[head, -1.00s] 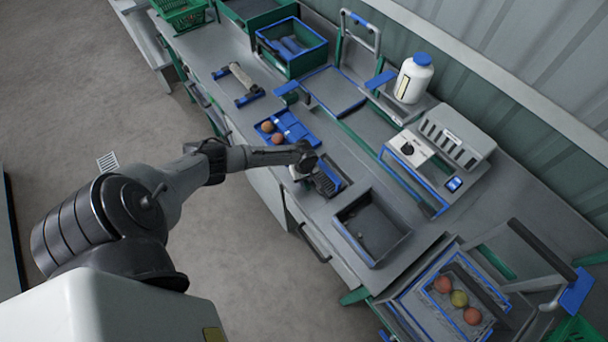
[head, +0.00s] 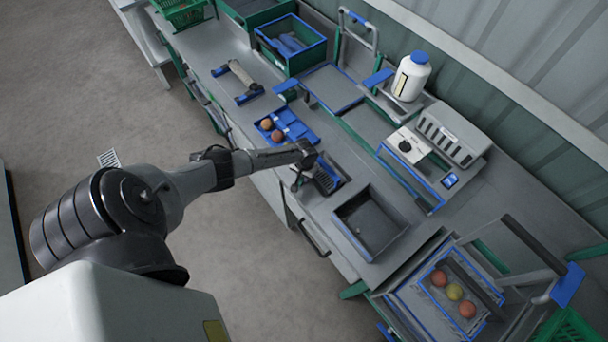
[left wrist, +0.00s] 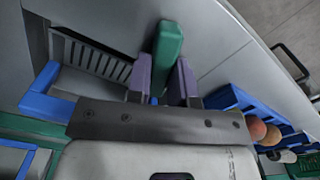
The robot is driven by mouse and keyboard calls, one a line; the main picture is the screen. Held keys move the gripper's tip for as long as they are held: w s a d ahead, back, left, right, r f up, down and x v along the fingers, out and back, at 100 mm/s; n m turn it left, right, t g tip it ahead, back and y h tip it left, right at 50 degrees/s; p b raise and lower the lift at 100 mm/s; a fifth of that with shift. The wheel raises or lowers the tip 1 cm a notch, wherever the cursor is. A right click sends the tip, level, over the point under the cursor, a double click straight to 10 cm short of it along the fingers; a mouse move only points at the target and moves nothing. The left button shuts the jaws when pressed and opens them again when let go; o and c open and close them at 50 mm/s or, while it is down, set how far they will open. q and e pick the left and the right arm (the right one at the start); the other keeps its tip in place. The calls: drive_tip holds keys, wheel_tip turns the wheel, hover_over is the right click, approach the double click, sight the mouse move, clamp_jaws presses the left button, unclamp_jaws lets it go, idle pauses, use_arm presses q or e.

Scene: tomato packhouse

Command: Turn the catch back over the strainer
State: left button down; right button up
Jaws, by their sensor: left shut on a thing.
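The strainer (head: 327,180) is a small dark slatted grate in a tray with blue edging, at the bench's front edge in the head view. Its slats (left wrist: 92,58) show at the upper left of the left wrist view. The catch (left wrist: 168,48) is a green bar standing between the purple-grey fingers of my left gripper (left wrist: 161,82). The left gripper is shut on it, beside the slats rather than over them. In the head view my left gripper (head: 297,181) is at the strainer's left side, and the catch is too small to make out. My right gripper is out of view.
A white bottle (head: 411,77) and a grey-white machine (head: 450,134) stand farther back.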

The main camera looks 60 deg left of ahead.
use_arm(q)
drive_tip(key=m, duration=0.3)
drive_tip(key=shift+m, duration=0.7)
drive_tip(key=c, duration=1)
unclamp_jaws()
drive_tip(key=shift+r, duration=0.45)
wheel_tip(320, 180, up, 13)
drive_tip(key=p, duration=0.1)
